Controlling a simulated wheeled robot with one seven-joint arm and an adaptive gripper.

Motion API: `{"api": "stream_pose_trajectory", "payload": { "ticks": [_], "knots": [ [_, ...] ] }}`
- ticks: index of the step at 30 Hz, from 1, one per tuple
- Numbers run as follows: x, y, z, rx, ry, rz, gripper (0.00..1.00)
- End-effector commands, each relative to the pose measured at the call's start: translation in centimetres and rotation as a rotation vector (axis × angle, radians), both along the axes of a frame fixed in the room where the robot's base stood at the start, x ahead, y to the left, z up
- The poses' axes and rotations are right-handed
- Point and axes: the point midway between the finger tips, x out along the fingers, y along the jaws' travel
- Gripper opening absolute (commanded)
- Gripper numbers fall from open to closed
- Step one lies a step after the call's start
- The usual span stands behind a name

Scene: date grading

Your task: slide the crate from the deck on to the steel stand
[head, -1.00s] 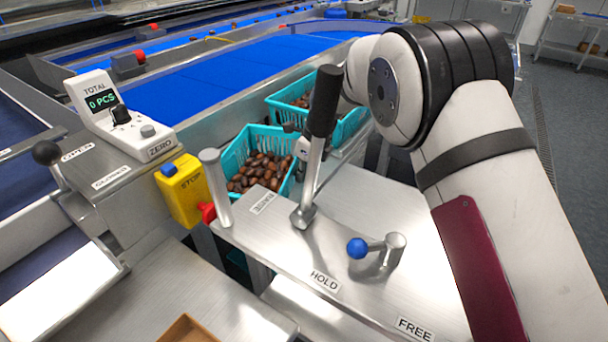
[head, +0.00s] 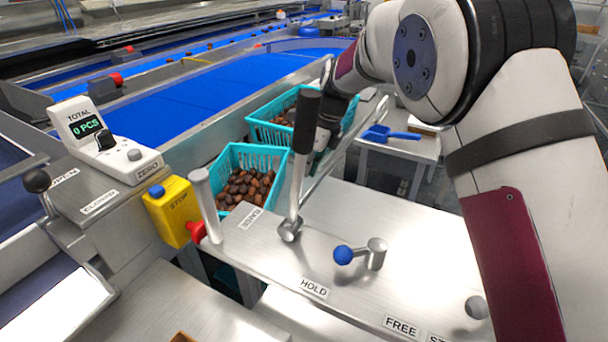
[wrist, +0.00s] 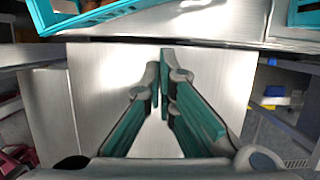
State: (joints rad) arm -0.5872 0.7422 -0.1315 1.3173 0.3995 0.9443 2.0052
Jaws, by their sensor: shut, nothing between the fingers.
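Two teal crates of brown dates show in the head view: a near one (head: 222,166) and a far one (head: 262,128). I cannot tell which is meant. Teal crate edges also show at the top of the wrist view, at left (wrist: 95,17) and right (wrist: 303,18). My gripper (wrist: 160,78) is shut and empty, with teal finger pads, over a bare steel surface (wrist: 215,85). It is apart from both crates. In the head view it is partly hidden behind a black-handled lever. I cannot tell surely which steel surface is the stand.
The lever (head: 305,125) rises from a steel panel with HOLD and FREE labels and a blue-knobbed handle (head: 343,255). A blue scoop (head: 388,134) lies on a table at the back right.

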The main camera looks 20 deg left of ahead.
Motion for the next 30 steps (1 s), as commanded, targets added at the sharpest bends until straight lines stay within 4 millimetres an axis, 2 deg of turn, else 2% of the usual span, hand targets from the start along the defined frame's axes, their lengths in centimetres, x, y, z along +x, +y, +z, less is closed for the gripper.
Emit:
{"api": "stream_pose_trajectory", "payload": {
  "ticks": [8,11,12,14,17,22,27,30],
  "knots": [
    [0.0,-0.1,0.1,0.000,0.000,0.000,0.00],
    [0.0,0.0,0.1,-0.004,-0.004,0.013,0.23],
    [-0.1,0.0,0.0,-0.009,-0.011,0.033,0.27],
    [-0.3,0.2,0.0,-0.023,-0.030,0.089,0.27],
    [-0.7,0.7,-0.2,-0.064,-0.089,0.261,0.27],
    [-1.2,2.2,-0.1,-0.174,-0.249,0.719,0.27],
    [-1.3,4.3,1.1,-0.293,-0.425,1.186,0.27],
    [-1.4,5.6,2.0,-0.357,-0.510,1.408,0.27]
  ]
}}
